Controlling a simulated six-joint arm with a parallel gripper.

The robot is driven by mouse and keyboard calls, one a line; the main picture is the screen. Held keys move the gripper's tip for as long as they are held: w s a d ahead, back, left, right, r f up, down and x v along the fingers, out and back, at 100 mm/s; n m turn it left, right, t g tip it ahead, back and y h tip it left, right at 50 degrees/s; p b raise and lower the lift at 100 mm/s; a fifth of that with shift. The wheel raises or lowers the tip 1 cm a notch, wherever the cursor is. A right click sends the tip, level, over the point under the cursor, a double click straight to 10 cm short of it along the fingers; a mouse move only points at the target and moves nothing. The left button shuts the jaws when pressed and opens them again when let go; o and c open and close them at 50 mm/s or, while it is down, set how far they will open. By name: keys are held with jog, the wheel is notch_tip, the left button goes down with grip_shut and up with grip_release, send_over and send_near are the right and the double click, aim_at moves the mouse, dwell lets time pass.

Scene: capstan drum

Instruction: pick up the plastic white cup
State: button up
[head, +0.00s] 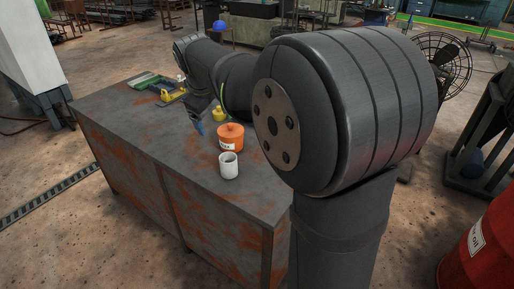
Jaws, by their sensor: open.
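The white cup (229,168) stands upright on the worn grey and rust-coloured bench top, near its front right part. An orange lidded pot (231,140) with a white label stands just behind it. My gripper (197,122) is small and partly hidden at the end of my dark arm. It is open and apart from the cup, behind and to the left of it and left of the orange pot. Its fingertips are hard to make out.
A small yellow item (219,114) is behind the pot. Yellow and green items (150,82) lie at the bench's far left end. The bench top (150,135) left of the cup is clear. A red drum (485,245) stands at lower right.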

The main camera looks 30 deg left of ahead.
aim_at(228, 165)
jog(key=w+a+f+g, duration=0.4)
jog(key=w+f, duration=0.8)
jog(key=f, duration=0.1)
jog(key=shift+m, duration=0.4)
jog(key=f, duration=0.4)
jog(key=a+f, duration=0.1)
jog(key=f, duration=0.7)
jog(key=shift+a, duration=0.3)
jog(key=shift+s+a+f, duration=0.1)
jog(key=shift+a+f, duration=0.1)
jog(key=shift+f, duration=0.65)
jog(key=shift+s+a+f, duration=0.1)
jog(key=shift+a+f, duration=0.05)
jog(key=shift+f, duration=0.75)
jog(key=shift+s+a+f, duration=0.1)
jog(key=shift+a+f, duration=0.1)
jog(key=shift+f, duration=0.65)
jog(key=c, duration=1)
